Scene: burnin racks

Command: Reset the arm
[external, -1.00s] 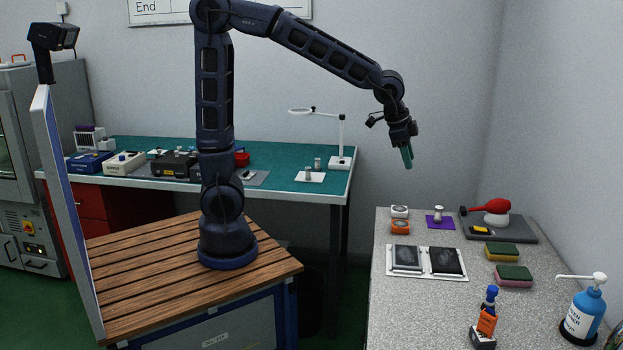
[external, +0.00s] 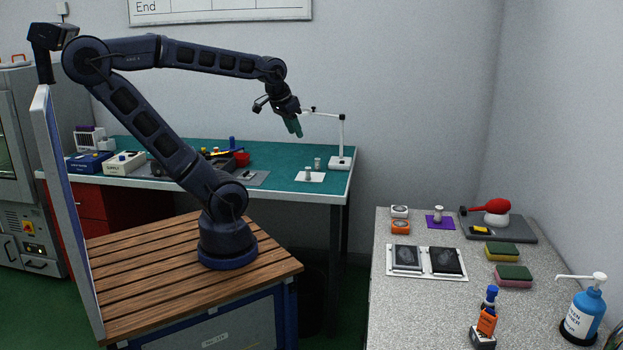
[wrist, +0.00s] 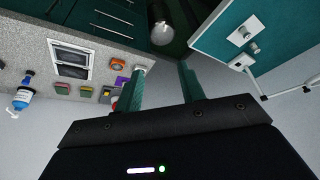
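My arm is raised over the wooden-topped base and bent back, its forearm reaching to the right in the external view. My gripper (external: 293,125) hangs in the air in front of the lamp's left side, fingers pointing down and slightly right. In the wrist view my gripper (wrist: 160,88) shows two green fingers standing apart with a clear gap between them. Nothing is seen held there.
A green-topped bench (external: 270,158) with instruments and a magnifier lamp (external: 341,140) stands behind. A grey speckled counter (external: 420,310) at right holds a white tray (external: 427,276), sponges (external: 512,275) and a blue pump bottle (external: 583,315). The air between them is free.

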